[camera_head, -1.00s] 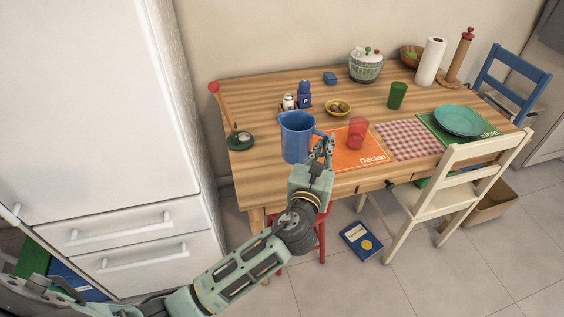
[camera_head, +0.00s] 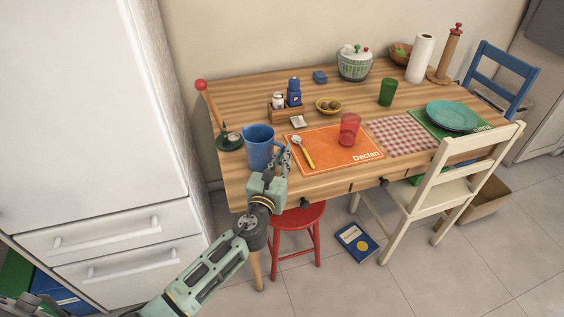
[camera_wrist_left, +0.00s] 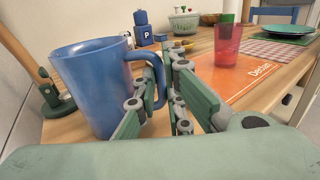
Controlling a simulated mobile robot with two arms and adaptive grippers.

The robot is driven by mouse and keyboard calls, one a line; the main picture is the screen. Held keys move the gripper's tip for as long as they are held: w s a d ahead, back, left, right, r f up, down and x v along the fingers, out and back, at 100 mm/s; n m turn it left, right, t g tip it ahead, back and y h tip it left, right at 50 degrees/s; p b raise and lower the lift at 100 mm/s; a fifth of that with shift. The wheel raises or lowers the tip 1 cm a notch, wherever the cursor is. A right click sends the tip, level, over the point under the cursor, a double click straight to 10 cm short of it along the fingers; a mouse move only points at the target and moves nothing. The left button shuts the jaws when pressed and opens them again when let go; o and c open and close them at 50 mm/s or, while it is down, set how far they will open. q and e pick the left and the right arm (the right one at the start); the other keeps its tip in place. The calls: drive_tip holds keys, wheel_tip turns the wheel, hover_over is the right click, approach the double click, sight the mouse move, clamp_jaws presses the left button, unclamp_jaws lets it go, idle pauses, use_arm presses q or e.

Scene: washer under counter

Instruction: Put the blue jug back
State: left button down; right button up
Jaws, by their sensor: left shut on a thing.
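The blue jug (camera_head: 259,147) is upright at the left front of the wooden table, with its handle to the right. My left gripper (camera_head: 284,160) is at the jug's right side, shut on its handle. In the left wrist view the jug (camera_wrist_left: 92,88) fills the left side, and the fingers of my left gripper (camera_wrist_left: 160,92) are on either side of the handle. Whether the jug's base touches the table cannot be told. My right gripper is not in view.
Right of the jug lies an orange placemat (camera_head: 345,157) with a spoon (camera_head: 304,152) and a red cup (camera_head: 349,129). A dark green holder (camera_head: 229,141) stands left of the jug. A condiment caddy (camera_head: 286,113) is behind. A red stool (camera_head: 297,217) stands below the table edge.

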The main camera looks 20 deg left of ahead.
use_arm(q)
drive_tip(key=shift+r, duration=0.1)
drive_tip(key=c, duration=1.8)
unclamp_jaws()
drive_tip(key=shift+c, duration=0.2)
drive_tip(key=shift+s, duration=0.4)
drive_tip(key=s, duration=1.1)
drive_tip(key=shift+s+p, duration=0.2)
drive_tip(key=shift+p, duration=0.1)
